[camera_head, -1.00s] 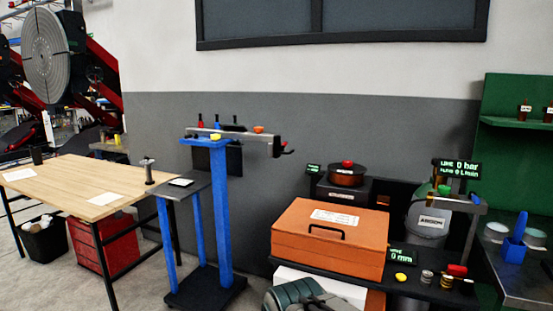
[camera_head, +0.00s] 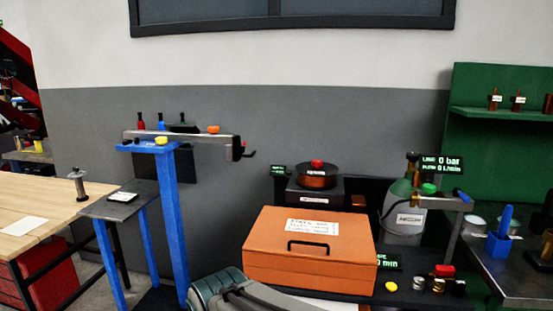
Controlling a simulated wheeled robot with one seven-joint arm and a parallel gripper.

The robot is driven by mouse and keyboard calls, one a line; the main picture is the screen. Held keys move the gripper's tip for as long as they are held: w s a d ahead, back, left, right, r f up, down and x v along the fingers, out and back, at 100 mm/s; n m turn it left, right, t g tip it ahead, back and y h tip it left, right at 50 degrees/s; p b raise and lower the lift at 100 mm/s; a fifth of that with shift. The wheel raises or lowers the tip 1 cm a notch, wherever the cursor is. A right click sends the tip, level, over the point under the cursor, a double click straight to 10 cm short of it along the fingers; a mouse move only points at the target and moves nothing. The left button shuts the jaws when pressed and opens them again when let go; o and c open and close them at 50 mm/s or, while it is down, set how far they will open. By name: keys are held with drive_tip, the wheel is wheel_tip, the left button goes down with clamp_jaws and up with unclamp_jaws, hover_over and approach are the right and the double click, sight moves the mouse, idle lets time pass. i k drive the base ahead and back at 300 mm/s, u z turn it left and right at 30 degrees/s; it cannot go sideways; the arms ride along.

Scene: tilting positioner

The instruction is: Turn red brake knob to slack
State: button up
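A red knob (camera_head: 317,163) sits on top of a copper-coloured spool (camera_head: 317,178) on a dark box (camera_head: 315,198), behind the orange case; it looks like the brake knob. Its setting cannot be read at this size. A second red piece (camera_head: 445,270) sits low on the dark bench at the right. Grey-green links, which look like my arm, show at the bottom edge, but my gripper is not in view.
An orange case (camera_head: 310,248) with a black handle stands in front of the spool. A grey gas cylinder (camera_head: 404,215) is to its right. A blue stand (camera_head: 170,220) with a horizontal bar rises at left. A wooden table (camera_head: 40,205) is far left.

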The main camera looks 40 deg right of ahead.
sight(317, 164)
drive_tip(key=z, duration=0.55)
drive_tip(key=i, duration=0.7)
drive_tip(key=z, duration=0.7)
